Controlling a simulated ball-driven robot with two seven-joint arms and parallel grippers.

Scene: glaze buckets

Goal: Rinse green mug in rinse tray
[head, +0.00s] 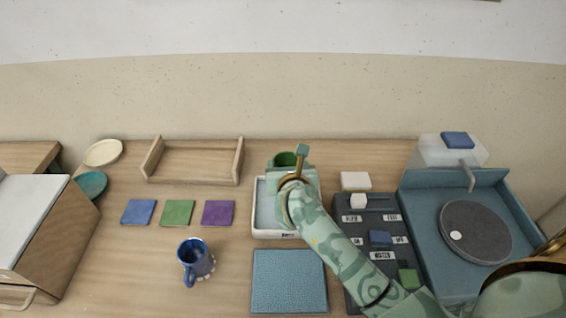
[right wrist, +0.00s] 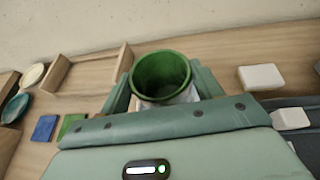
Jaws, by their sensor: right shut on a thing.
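The green mug (head: 285,159) is at the far end of the rinse tray in the head view, mostly hidden by my right gripper (head: 288,170). In the right wrist view the green mug (right wrist: 161,76) is upright between the fingers of my right gripper (right wrist: 162,92), its open rim facing up. My right gripper is shut on it. The white-rimmed rinse tray (head: 262,208) lies under the gripper and shows a pale blue inside. Whether the mug touches the tray is hidden. My left gripper is not in view.
A blue mug (head: 195,260) stands at front left. A textured blue mat (head: 289,282) lies before the tray. A wooden tray (head: 193,178) is at back left, with blue, green and purple tiles (head: 178,213) before it. A dark labelled board (head: 352,268) and wheel station (head: 476,232) are right.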

